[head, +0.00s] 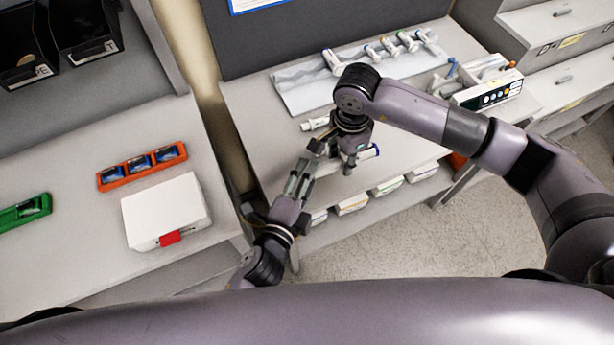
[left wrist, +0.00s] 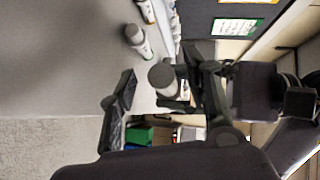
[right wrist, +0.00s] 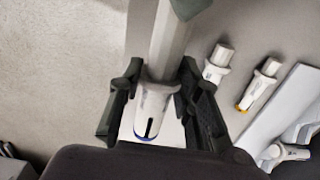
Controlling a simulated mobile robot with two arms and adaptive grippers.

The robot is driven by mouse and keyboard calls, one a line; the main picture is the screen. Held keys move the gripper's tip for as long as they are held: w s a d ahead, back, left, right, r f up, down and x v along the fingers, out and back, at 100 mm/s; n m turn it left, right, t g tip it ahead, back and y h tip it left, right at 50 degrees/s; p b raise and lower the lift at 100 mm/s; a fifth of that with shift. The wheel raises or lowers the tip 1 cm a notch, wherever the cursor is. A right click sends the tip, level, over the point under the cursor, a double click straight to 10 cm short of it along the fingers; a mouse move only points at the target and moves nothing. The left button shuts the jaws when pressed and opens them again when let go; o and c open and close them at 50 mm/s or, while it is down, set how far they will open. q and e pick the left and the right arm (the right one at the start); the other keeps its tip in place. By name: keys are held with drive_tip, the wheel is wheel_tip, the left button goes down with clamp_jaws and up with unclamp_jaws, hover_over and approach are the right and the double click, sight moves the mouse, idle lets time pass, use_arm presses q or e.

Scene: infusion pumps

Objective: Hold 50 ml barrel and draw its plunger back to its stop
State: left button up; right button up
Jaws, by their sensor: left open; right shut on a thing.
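The 50 ml syringe has a white barrel (right wrist: 152,112) with a blue band at its end, seen in the right wrist view. My right gripper (right wrist: 150,95) is shut around this barrel; a grey shaft (right wrist: 168,45) extends from it towards the top of that view. In the head view its blue-banded end (head: 374,151) shows beside my right gripper (head: 345,145). My left gripper (head: 303,172) is open, to the lower left of the right one. In the left wrist view a round grey end (left wrist: 162,76) shows between the open fingers of my left gripper (left wrist: 160,98); contact cannot be told.
A loose white syringe (head: 314,124) lies on the bench close to my grippers. A pale tray (head: 295,95) with several syringes lies behind. A pump (head: 490,92) stands at the right. A white box (head: 165,210) and orange rack (head: 142,166) are on the left counter.

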use_arm(q)
drive_tip(key=v, duration=1.2)
drive_tip(key=shift+f, duration=0.1)
idle(0.9)
